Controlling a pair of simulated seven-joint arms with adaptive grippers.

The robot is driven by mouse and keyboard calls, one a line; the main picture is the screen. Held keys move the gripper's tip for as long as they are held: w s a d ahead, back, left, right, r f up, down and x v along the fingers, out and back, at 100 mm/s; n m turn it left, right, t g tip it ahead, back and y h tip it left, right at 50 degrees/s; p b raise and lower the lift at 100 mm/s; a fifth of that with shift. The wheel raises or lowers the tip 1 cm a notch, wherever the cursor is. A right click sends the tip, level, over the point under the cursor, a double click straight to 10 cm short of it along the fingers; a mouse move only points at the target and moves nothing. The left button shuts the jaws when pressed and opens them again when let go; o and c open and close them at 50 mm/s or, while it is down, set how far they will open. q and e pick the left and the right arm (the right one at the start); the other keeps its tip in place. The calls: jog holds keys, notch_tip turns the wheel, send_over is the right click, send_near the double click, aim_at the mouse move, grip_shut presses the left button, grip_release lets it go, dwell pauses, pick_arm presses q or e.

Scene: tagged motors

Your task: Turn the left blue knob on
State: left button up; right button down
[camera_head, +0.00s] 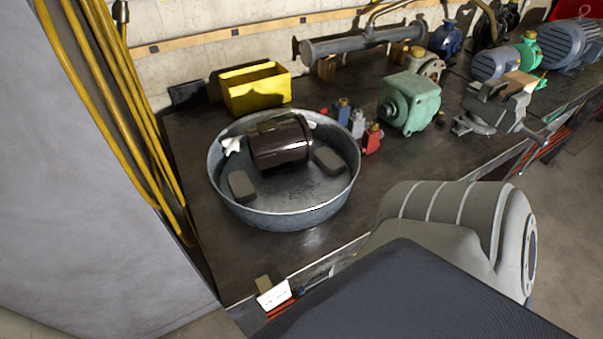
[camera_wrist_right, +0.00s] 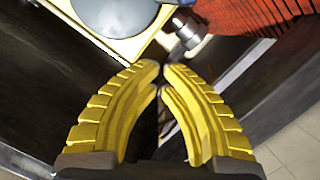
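No part is clearly recognisable as a blue knob. In the head view, a small blue-topped part (camera_head: 342,110) stands beside a small red part (camera_head: 372,138), right of the metal tub; both are too small to make out. In the right wrist view, a rounded grey-blue part (camera_wrist_right: 118,14) on a pale yellow-edged plate is cut off by the top edge. My right gripper (camera_wrist_right: 161,68) has yellow ribbed fingers, with tips almost together and nothing visible between them. A metal cylinder with a pale end (camera_wrist_right: 188,36) lies just beyond the tips. My left gripper is in neither view.
The round metal tub (camera_head: 232,207) holds a dark motor (camera_head: 280,145). A yellow bin (camera_head: 255,90), a green pump (camera_head: 410,103), a vise (camera_head: 492,108) and blue motors (camera_head: 570,45) stand on the dark bench (camera_head: 235,260). Yellow pipes (camera_head: 115,80) run down the left.

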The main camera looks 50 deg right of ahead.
jog(key=x, duration=0.3)
jog(key=f+x, duration=0.1)
jog(key=x, duration=0.3)
jog(key=s+d+x, duration=0.1)
jog(key=x, duration=0.2)
jog(key=shift+w+f, duration=0.3)
jog(key=shift+s+d+f, duration=0.2)
jog(key=shift+d+f, duration=0.3)
jog(key=shift+f, duration=0.3)
jog(key=shift+s+d+f, duration=0.2)
jog(key=shift+d+f, duration=0.15)
jog(key=shift+d, duration=0.05)
jog(key=shift+a+r, duration=0.1)
